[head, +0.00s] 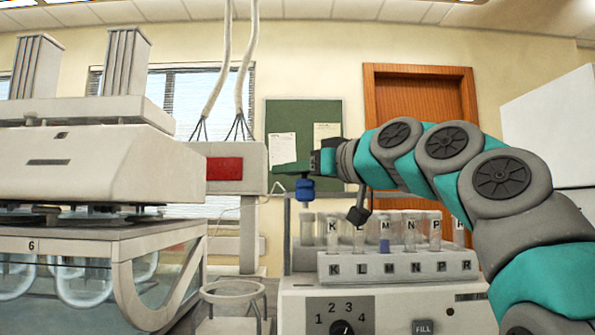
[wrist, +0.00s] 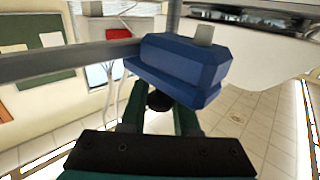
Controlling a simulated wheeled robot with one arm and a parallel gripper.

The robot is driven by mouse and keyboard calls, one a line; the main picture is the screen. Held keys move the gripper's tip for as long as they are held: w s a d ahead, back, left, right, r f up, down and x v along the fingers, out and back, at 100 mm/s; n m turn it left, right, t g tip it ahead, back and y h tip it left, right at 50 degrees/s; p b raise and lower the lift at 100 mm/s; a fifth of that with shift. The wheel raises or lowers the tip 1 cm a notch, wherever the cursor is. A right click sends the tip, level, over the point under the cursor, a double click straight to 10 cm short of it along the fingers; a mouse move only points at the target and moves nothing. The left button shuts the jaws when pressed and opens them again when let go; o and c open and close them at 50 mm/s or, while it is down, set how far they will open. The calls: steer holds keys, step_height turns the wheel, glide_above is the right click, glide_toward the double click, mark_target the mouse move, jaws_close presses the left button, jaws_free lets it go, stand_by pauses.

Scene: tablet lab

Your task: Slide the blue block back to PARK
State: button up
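The blue block (wrist: 180,65) fills the upper middle of the wrist view. It sits by a grey bar (wrist: 70,60) and has a small grey piece on top. In the head view the blue block (head: 306,189) is just below my gripper (head: 292,168), near the top of a thin post. In the wrist view the two dark teal fingers of my gripper (wrist: 160,95) are apart, with the block beyond their tips. I cannot tell whether they touch it. No PARK marking is readable in either view.
A rack (head: 400,265) of lettered glass tubes stands on a machine with a numbered dial (head: 341,325) and a FILL button (head: 422,327), below my arm. A large bath apparatus (head: 90,170) stands at the left. An empty ring holder (head: 233,291) is between them.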

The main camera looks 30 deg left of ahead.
mark_target(304, 187)
steer(key=o, duration=0.4)
steer(key=shift+s+a, duration=0.15)
steer(key=shift+a, duration=0.1)
steer(key=shift+o, duration=0.2)
steer(key=b+v, duration=0.2)
steer(key=v, duration=0.6)
steer(key=shift+b, duration=0.35)
